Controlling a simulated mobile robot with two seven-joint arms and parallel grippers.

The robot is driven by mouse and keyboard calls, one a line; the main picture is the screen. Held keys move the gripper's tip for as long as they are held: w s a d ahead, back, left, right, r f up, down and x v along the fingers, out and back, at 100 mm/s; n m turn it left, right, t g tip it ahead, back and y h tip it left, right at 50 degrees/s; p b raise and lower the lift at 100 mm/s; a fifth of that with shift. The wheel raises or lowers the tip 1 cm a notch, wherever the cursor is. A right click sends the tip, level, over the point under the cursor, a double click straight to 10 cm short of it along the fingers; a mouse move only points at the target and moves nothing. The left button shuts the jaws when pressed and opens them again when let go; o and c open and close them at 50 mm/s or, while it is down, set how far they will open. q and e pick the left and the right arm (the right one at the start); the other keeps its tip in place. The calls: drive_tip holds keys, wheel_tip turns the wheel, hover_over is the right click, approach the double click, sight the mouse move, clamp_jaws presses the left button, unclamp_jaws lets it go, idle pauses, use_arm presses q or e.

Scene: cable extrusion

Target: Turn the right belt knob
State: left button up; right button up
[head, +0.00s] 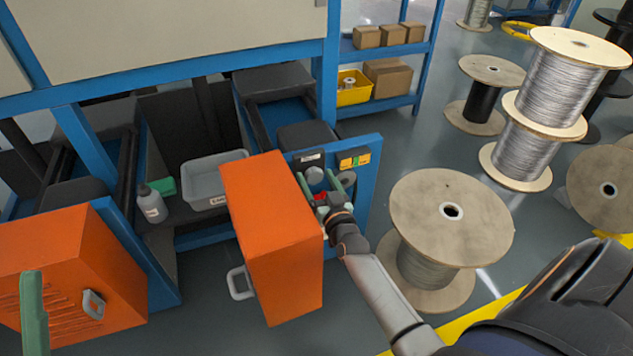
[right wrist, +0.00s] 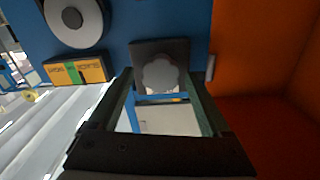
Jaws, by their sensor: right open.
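The right belt knob is a grey, lobed knob (right wrist: 160,75) on a dark square plate on the blue panel (right wrist: 115,42). In the head view the grey knob (head: 314,175) shows just beyond my right gripper. My right gripper (head: 318,182) is open, with green fingers pointing at the panel. In the right wrist view its fingertips (right wrist: 160,80) stand on either side of the knob, apart from its edges; I cannot tell the remaining depth. Only one green finger of my left gripper (head: 33,310) shows at the lower left, in front of an orange door.
An orange door (head: 270,240) stands open left of my right gripper, close to it. A yellow and green label (head: 353,158) and a round grey disc (right wrist: 75,18) are on the panel. A large cable reel (head: 450,215) stands right of my right forearm.

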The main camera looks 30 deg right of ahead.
drive_tip(key=shift+w, duration=0.2)
clamp_jaws()
idle(0.6)
